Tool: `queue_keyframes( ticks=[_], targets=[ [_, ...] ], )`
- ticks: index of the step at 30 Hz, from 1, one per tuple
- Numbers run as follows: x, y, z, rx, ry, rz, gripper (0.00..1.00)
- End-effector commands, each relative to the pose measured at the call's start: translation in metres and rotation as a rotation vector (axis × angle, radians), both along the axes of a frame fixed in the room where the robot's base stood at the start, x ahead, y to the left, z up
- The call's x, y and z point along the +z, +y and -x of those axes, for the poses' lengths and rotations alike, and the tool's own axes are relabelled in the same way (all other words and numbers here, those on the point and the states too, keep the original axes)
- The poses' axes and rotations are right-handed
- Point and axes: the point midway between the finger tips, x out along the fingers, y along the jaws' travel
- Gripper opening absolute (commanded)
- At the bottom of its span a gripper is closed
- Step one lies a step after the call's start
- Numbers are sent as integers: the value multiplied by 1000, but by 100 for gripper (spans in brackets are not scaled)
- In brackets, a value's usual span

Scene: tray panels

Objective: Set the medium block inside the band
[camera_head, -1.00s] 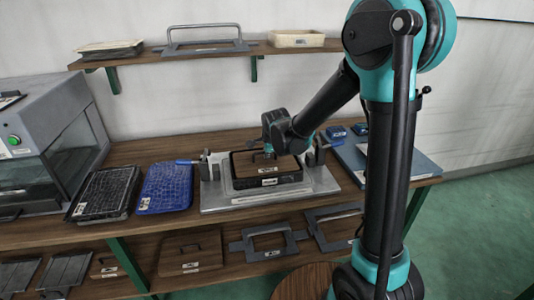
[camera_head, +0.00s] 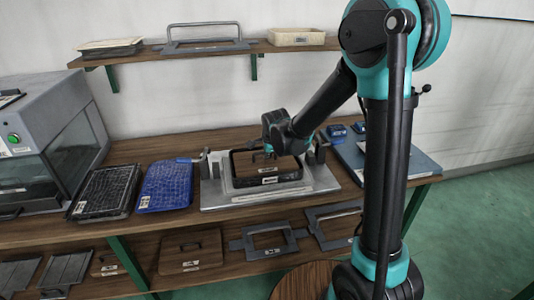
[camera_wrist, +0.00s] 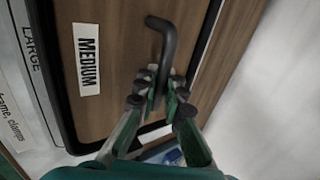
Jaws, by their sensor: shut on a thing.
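The medium block (camera_wrist: 115,35) is a flat brown wooden panel with a "MEDIUM" label and a dark bar handle (camera_wrist: 168,45). My gripper (camera_wrist: 160,93) is shut on this handle in the wrist view. The dark rounded band (camera_wrist: 52,75) runs around the block's visible edges. In the head view the block (camera_head: 262,164) sits within the band's outline, below my gripper (camera_head: 269,152). The band (camera_head: 246,185) stands on the grey metal plate. Whether the block rests on the bottom is hidden.
The grey plate (camera_head: 215,196) has clamp posts at both sides. A blue tray (camera_head: 165,187) and a black mesh tray (camera_head: 104,190) lie to its left. Grey frames (camera_head: 268,241) and a wooden panel (camera_head: 190,251) lie on the lower shelf.

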Motion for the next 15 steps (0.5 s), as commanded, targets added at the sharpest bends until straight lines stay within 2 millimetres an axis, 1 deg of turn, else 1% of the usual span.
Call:
queue_keyframes(
  ticks=[2,3,9,15],
  targets=[
    [0,0,0,0,-1,0,0],
    [0,0,0,0,-1,0,10],
    [0,0,0,0,0,0,33],
    [0,0,0,0,0,0,33]
  ],
)
